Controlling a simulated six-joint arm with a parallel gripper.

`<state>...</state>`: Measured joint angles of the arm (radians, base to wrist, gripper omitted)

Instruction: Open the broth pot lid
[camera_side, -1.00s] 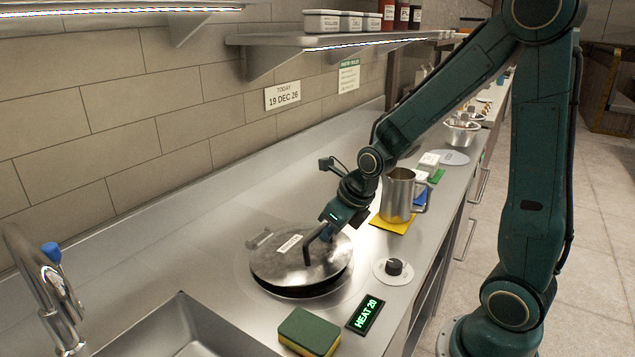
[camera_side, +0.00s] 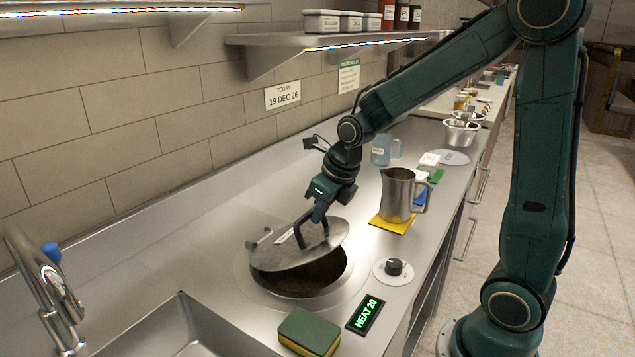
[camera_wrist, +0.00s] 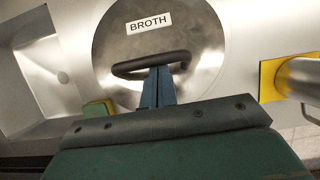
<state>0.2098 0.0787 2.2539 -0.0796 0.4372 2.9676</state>
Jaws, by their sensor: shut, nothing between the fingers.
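The round steel lid (camera_side: 285,254) of the broth pot is tilted up, its near side raised and its far side low at the hinge. Below it the dark opening of the broth pot (camera_side: 312,278) shows, set into the counter. My gripper (camera_side: 318,213) is shut with its fingertips at the lid's dark bar handle. In the wrist view the lid (camera_wrist: 112,58) carries a BROTH label, and my blue fingers (camera_wrist: 157,85) are together against the handle (camera_wrist: 150,64). Whether the fingertips reach under the bar is hard to tell.
A steel pitcher (camera_side: 397,192) stands on a yellow mat (camera_side: 382,224) right of the pot. A heat knob (camera_side: 394,268), a HEAT 20 display (camera_side: 365,315) and a sponge (camera_side: 309,331) lie in front. The sink (camera_side: 190,335) is at front left.

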